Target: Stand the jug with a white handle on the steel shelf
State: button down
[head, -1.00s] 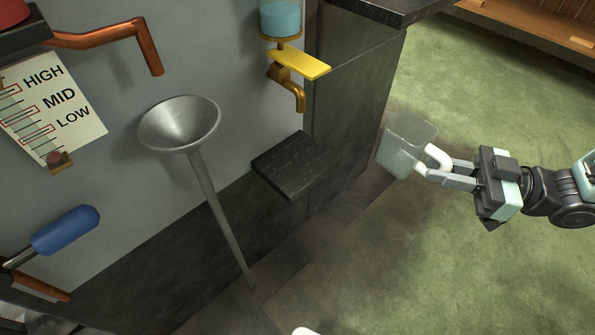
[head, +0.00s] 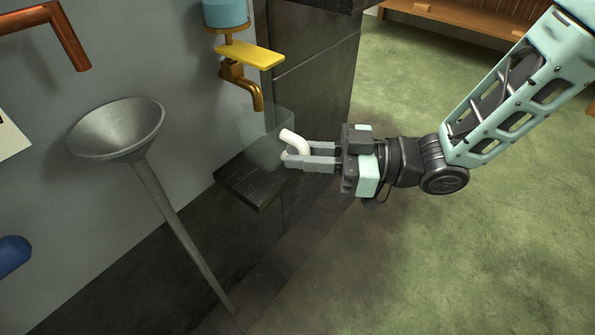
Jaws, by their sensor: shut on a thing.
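The clear, see-through jug (head: 262,142) is upright at the dark shelf (head: 248,187), below the brass tap (head: 243,84). Its white handle (head: 294,141) faces right, towards my arm. My gripper (head: 290,157) is shut on that handle from the right. The jug's base overlaps the back of the shelf top in this view; I cannot tell whether it touches it. The jug looks empty. The shelf is a small dark slab on the wall, the only shelf seen under the tap.
A yellow lever (head: 250,55) sits above the tap, under a vessel of blue liquid (head: 226,13). A grey funnel (head: 118,128) with a long pipe stands left of the shelf. A dark stone block (head: 315,90) is behind the jug. Green floor (head: 450,260) is open at right.

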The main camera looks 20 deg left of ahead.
aim_at(273, 168)
jog(key=shift+s+a+f+b, duration=0.1)
jog(key=shift+a+f+b, duration=0.2)
jog(key=shift+f+b, duration=0.5)
jog(key=shift+s+a+f+b, duration=0.1)
jog(key=shift+a+f+b, duration=0.3)
jog(key=shift+f, duration=0.55)
jog(key=shift+d+f, duration=0.1)
jog(key=c, duration=1.4)
grip_release()
jog(key=shift+r, duration=0.2)
jog(key=d+p, duration=0.1)
jog(key=d, duration=0.3)
jog(key=w+d+p, duration=0.1)
jog(key=d+p, duration=0.1)
jog(key=d, duration=0.2)
jog(key=w+d+p, duration=0.1)
jog(key=d, duration=0.2)
jog(key=shift+w+d+f, duration=0.1)
jog(key=shift+w+d, duration=0.1)
jog(key=shift+d, duration=0.2)
jog(key=shift+w, duration=0.1)
